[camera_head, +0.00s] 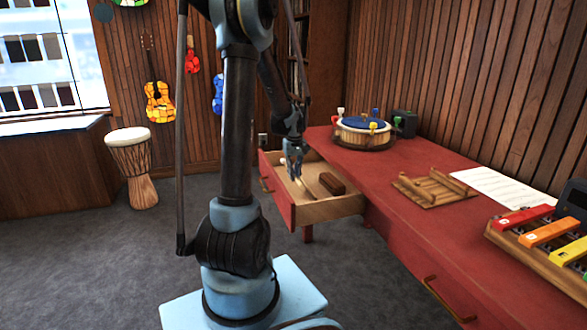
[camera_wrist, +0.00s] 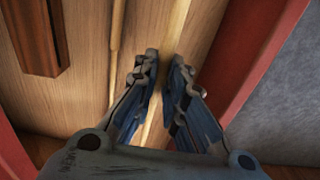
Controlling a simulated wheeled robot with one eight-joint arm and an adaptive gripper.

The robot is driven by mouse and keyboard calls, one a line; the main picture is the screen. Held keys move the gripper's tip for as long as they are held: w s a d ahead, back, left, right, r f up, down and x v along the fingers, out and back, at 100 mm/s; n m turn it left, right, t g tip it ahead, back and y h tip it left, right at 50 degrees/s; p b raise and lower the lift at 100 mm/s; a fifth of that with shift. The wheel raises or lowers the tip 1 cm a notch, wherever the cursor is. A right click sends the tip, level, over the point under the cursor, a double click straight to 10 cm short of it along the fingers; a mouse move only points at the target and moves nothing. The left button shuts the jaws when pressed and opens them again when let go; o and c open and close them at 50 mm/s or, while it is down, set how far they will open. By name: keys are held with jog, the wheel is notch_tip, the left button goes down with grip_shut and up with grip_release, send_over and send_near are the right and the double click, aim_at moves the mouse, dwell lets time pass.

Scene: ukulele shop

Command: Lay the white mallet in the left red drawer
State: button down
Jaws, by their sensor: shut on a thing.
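The left red drawer (camera_head: 347,207) is pulled out from the red desk, with a pale wooden inside. My gripper (camera_head: 292,170) is down at the drawer, over its inside. In the wrist view my gripper (camera_wrist: 164,72) is shut on a thin pale stick (camera_wrist: 177,28), the handle of the white mallet, which runs between the fingers. A small white tip, likely the mallet's head (camera_head: 283,162), shows beside the gripper in the head view. Whether the mallet touches the drawer floor (camera_wrist: 85,85) I cannot tell.
A dark brown block (camera_head: 332,183) lies in the drawer. A second thin stick (camera_wrist: 117,35) lies left of the held one. On the desk (camera_head: 375,190) are a round drum-like piece (camera_head: 362,133), a wooden rack (camera_head: 433,189), a paper sheet (camera_head: 505,188) and a colourful xylophone (camera_head: 548,232).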

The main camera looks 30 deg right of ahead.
aim_at(294, 193)
jog(key=shift+f, duration=3.15)
jog(key=c, duration=1.6)
grip_release()
jog(key=shift+o, duration=0.2)
jog(key=shift+r, duration=0.1)
